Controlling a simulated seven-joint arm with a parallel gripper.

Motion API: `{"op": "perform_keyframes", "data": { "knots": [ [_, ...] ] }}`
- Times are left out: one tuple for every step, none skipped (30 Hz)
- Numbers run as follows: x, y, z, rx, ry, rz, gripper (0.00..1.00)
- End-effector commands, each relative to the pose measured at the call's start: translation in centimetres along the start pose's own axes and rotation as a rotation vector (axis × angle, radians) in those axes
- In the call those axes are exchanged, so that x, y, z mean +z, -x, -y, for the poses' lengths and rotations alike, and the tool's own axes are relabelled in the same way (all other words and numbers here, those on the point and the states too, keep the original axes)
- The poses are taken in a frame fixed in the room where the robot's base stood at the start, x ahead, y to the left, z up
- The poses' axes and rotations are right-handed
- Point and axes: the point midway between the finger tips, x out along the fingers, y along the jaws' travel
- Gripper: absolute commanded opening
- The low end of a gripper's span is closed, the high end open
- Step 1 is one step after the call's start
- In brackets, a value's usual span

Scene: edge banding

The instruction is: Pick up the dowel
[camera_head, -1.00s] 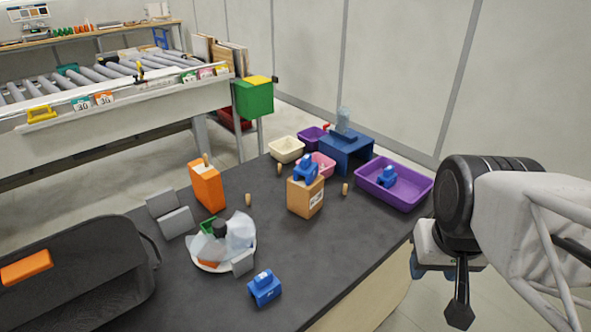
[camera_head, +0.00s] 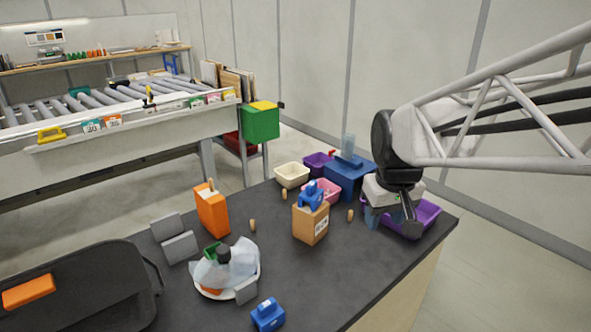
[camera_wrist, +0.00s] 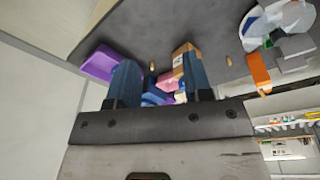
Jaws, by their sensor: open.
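Several small tan wooden dowels stand on the dark table. One dowel (camera_head: 350,215) is just left of my gripper (camera_head: 386,218), right of the cardboard box. Another dowel (camera_wrist: 229,60) is to the right. My gripper is open and empty, above the purple tray's area, apart from the dowels.
A cardboard box (camera_head: 310,225) with a blue block (camera_head: 312,195) on top stands near the closest dowel. A purple tray (camera_head: 430,213) is partly hidden by my gripper. A blue platform (camera_head: 347,181) and small bins stand behind. An orange box (camera_head: 211,214) and loaded plate (camera_head: 208,292) are left.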

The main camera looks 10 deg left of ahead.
Motion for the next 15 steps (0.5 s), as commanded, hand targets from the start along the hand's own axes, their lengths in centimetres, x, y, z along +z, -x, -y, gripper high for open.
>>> {"op": "perform_keyframes", "data": {
  "knots": [
    [-1.3,-0.4,0.3,-0.003,0.022,0.006,0.46],
    [-2.1,-0.6,0.5,-0.005,0.035,0.009,0.46],
    [-3.1,-0.9,0.7,-0.007,0.053,0.012,0.46],
    [-3.8,-1.1,0.9,-0.008,0.067,0.015,0.46],
    [-4.5,-1.3,1.1,-0.010,0.080,0.017,0.46],
    [-5.5,-1.6,1.4,-0.012,0.099,0.020,0.46],
    [-6.2,-1.9,1.6,-0.013,0.112,0.022,0.46],
    [-7.0,-2.1,1.8,-0.015,0.124,0.024,0.46],
    [-7.9,-2.5,2.1,-0.017,0.143,0.027,0.46],
    [-8.7,-2.8,2.4,-0.018,0.157,0.030,0.46],
    [-9.4,-3.0,2.6,-0.020,0.170,0.031,0.46],
    [-10.3,-3.5,2.9,-0.022,0.187,0.035,0.46],
    [-11.1,-3.8,3.2,-0.024,0.201,0.037,0.46],
    [-11.7,-4.1,3.5,-0.025,0.215,0.040,0.46],
    [-12.7,-4.6,3.9,-0.027,0.233,0.043,0.46]
  ]
}}
